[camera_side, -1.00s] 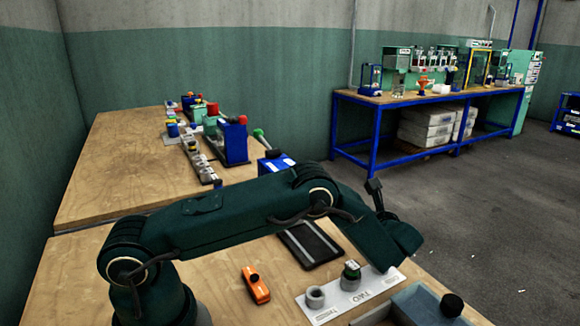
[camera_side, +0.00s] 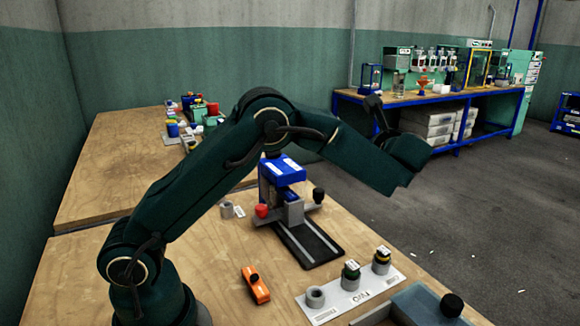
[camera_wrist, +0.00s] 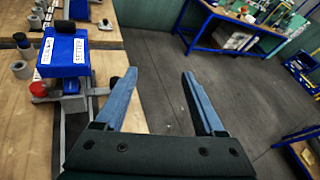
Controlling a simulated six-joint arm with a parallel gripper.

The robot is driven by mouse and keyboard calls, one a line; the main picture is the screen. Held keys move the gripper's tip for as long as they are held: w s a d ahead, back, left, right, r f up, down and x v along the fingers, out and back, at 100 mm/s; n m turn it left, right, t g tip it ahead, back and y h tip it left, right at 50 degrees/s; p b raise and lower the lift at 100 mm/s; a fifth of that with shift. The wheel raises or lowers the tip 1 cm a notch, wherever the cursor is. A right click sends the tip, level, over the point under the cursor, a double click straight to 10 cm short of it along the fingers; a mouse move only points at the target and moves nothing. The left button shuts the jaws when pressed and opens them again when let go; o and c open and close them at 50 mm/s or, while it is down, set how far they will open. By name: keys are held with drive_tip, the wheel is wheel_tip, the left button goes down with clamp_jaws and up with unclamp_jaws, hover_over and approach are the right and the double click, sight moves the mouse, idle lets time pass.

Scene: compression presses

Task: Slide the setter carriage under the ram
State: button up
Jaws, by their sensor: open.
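The setter press with its blue head (camera_side: 283,170) stands on the wooden bench. It also shows in the wrist view (camera_wrist: 62,50), labelled SETTER. A black base plate with light rails (camera_side: 322,250) runs from it toward the bench front. A grey block (camera_side: 292,212) stands at the rails' press end, with a red knob (camera_side: 262,210) to its left and a black knob (camera_side: 318,195) to its right. I cannot tell whether this block is the carriage. My gripper (camera_wrist: 160,73) is open and empty, raised to the right of the press, apart from it.
A white plate (camera_side: 340,305) holds a grey ring and two small capped jars. An orange tool (camera_side: 256,285) lies left of it. A blue-grey box (camera_side: 425,304) with a black knob is at the front right. A small grey cup (camera_side: 227,209) stands left of the press.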

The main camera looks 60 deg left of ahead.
wheel_tip(320, 180, up, 13)
drive_tip(key=d+m+t+h, duration=0.2)
drive_tip(key=m+t, duration=0.4)
drive_tip(key=m, duration=0.1)
drive_tip(key=shift+w+m+h, duration=0.3)
drive_tip(key=shift+w, duration=0.15)
drive_tip(key=shift+r, duration=0.1)
